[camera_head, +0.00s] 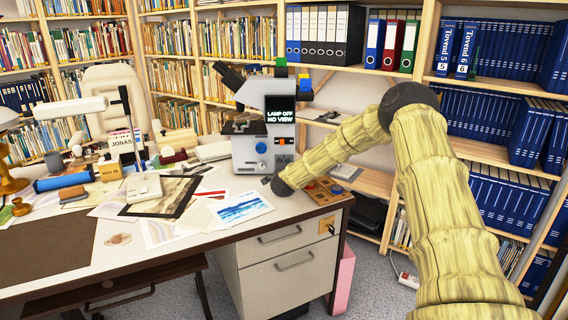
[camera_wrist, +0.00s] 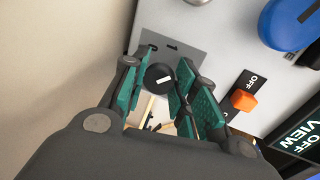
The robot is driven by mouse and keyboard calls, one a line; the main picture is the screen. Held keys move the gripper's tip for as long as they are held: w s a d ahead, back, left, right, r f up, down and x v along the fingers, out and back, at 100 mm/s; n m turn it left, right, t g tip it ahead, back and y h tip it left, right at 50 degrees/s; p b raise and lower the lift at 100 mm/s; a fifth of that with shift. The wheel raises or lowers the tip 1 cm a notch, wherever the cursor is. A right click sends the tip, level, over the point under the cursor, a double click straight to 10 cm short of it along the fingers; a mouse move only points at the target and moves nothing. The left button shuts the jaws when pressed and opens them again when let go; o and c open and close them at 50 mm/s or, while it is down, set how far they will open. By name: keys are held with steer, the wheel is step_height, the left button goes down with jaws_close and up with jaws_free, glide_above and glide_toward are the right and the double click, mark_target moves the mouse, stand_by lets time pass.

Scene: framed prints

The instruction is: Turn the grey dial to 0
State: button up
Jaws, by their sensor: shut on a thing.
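The grey dial (camera_wrist: 158,77) is a small round dark knob with a white pointer mark, on the light panel of the grey instrument (camera_head: 250,160). In the wrist view my gripper (camera_wrist: 160,88) has its teal-padded fingers on either side of the dial, shut on it. In the head view my arm reaches to the instrument's lower right front, where the dial is not clearly visible. The instrument's screen (camera_head: 280,117) reads "LAMP OFF NO VIEW".
A blue knob (camera_wrist: 288,25) and an orange switch (camera_wrist: 243,100) marked OFF sit close to my fingers. The desk (camera_head: 150,245) holds prints, papers and small objects left of the instrument. A wooden board (camera_head: 325,190) lies at the desk's right end. Bookshelves stand behind.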

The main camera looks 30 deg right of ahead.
steer(key=shift+a+r+n+h+p, duration=0.15)
steer(key=shift+n+h+p, duration=0.25)
steer(key=shift+n+p, duration=0.5)
steer(key=shift+f+n+g+h+p, duration=0.2)
steer(key=shift+n+h+p, duration=0.1)
steer(key=shift+n, duration=0.55)
steer(key=shift+f+n+g+h+p, duration=0.1)
steer(key=shift+n+g+h+p, duration=0.15)
steer(key=shift+n, duration=0.6)
steer(key=o, duration=1)
steer(key=shift+f, duration=0.1)
steer(key=v, duration=1.2)
